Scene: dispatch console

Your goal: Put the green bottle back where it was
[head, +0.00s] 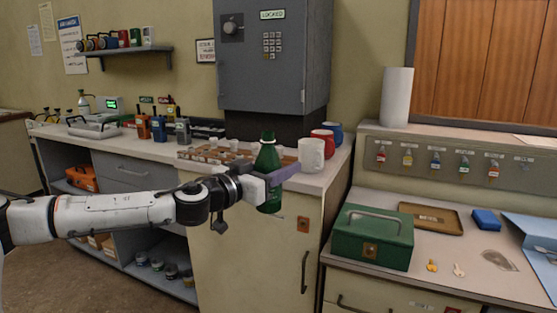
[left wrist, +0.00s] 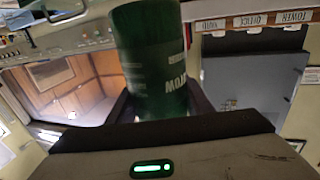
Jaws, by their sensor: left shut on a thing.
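The green bottle (head: 268,157) is upright in the head view, in front of the counter's front edge. My left gripper (head: 277,180) is shut on its body, with the arm reaching in from the left. The left wrist view shows the bottle (left wrist: 152,55) between the two dark fingers, with pale lettering on its side. The bottle's base hangs below counter-top level, in front of the cream cabinet door (head: 235,245). My right gripper is in neither view.
White (head: 311,154), red (head: 325,138) and blue (head: 335,131) mugs stand behind the bottle, beside a wooden rack (head: 205,156). A grey locked cabinet (head: 260,75) hangs above. On the lower desk are a green cash box (head: 372,240) and a brown tray (head: 430,218).

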